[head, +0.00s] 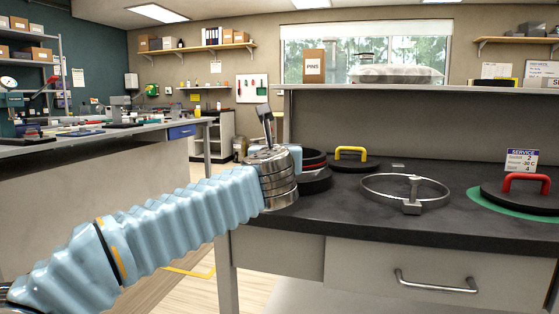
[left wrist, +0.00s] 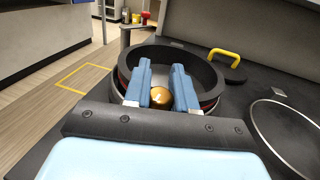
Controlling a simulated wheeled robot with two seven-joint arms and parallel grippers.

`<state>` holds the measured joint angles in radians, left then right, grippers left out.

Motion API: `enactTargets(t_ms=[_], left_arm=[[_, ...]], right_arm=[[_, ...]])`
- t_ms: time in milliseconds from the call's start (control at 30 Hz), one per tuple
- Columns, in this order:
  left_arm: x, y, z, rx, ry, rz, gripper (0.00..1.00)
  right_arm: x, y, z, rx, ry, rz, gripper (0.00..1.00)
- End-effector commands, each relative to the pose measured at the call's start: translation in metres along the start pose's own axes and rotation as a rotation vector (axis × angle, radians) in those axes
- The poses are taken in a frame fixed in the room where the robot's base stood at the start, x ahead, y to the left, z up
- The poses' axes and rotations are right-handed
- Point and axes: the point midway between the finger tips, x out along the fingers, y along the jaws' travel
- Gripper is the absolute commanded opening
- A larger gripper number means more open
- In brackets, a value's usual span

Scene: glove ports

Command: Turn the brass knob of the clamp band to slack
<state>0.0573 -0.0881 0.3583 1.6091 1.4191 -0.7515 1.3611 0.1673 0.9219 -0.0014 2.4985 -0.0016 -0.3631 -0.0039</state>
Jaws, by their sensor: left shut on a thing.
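The brass knob (left wrist: 161,97) shows in the left wrist view as a round, shiny ball between the two blue fingers of my left gripper (left wrist: 161,80), which is shut on it. The knob sits at the near side of a black round port ring (left wrist: 205,69). A thin red-orange line shows low around this ring. The clamp band itself is mostly hidden by my fingers, so its tightness cannot be told. In the head view my left wrist covers the knob and much of the black ring (head: 317,182). My right gripper is in neither view.
A loose silver ring with a block (head: 411,207) lies on the dark bench (head: 350,222). A black lid with a yellow handle (head: 351,153) is behind it. A black lid with a red handle (head: 527,183) lies on a green mat at right, by a service sign (head: 522,161).

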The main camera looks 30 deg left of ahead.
Motion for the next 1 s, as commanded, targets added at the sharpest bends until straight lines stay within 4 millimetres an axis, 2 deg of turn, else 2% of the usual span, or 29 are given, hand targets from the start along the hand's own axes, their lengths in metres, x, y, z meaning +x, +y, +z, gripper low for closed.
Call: enactTargets(t_ms=[400, 933, 967, 1000], left_arm=[[-0.0002, 0.0033, 0.0004, 0.001, -0.001, 0.175, 0.00], [-0.0002, 0.0043, 0.0006, 0.001, 0.000, 0.196, 0.00], [-0.0002, 0.0044, 0.0006, 0.001, 0.000, 0.196, 0.30], [-0.0002, 0.0044, 0.0006, 0.001, 0.000, 0.196, 0.36]], right_arm=[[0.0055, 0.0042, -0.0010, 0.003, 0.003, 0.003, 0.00], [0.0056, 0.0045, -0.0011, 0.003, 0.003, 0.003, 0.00], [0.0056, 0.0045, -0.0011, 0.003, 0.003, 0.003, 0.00], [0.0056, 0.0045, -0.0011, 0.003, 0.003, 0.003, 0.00]])
